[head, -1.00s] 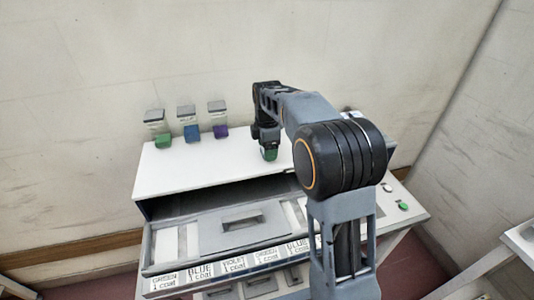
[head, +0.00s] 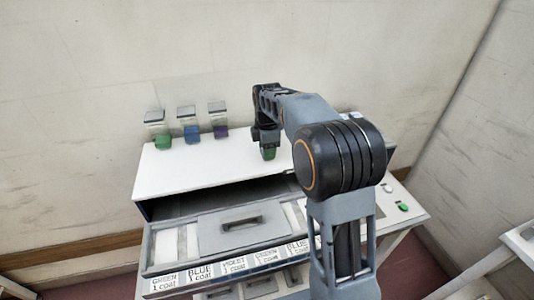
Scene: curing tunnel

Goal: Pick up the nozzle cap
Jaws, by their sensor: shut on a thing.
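My gripper (head: 268,146) points down over the back right part of the white top of the cabinet. It is shut on a small green piece (head: 268,154), which I take to be the nozzle cap. Only a little of the piece shows below the jaws, and its shape is too small to make out. I cannot tell whether it touches the white top. My arm hides part of the top to its right.
Three clear containers with green (head: 161,141), blue (head: 191,133) and violet (head: 220,131) contents stand at the back left. An open drawer (head: 182,243) with labelled compartments and a grey handled lid (head: 241,231) juts out in front. The white top's left and middle (head: 200,168) are clear.

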